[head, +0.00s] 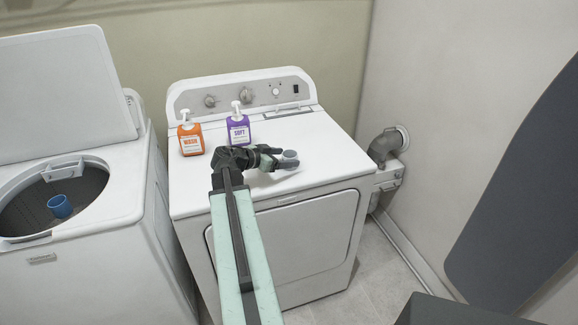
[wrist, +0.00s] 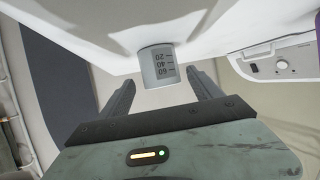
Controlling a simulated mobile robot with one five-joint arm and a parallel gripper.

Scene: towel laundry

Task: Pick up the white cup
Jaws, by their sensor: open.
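The white cup (head: 290,154) stands on the dryer's white top, near its front right part. In the wrist view the cup (wrist: 158,66) shows dark measuring marks and numbers, turned upside down in the picture. My gripper (head: 287,158) is open at the cup. In the wrist view its two dark fingers (wrist: 162,78) point at the cup, one to each side, with the cup's near end between the fingertips. A gap shows on both sides, so the fingers do not appear to touch it.
An orange wash bottle (head: 190,138) and a purple soft bottle (head: 238,130) stand behind my gripper on the dryer (head: 330,150). An open washer (head: 110,200) with a blue cup (head: 60,206) inside is at left. The dryer's right top is clear.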

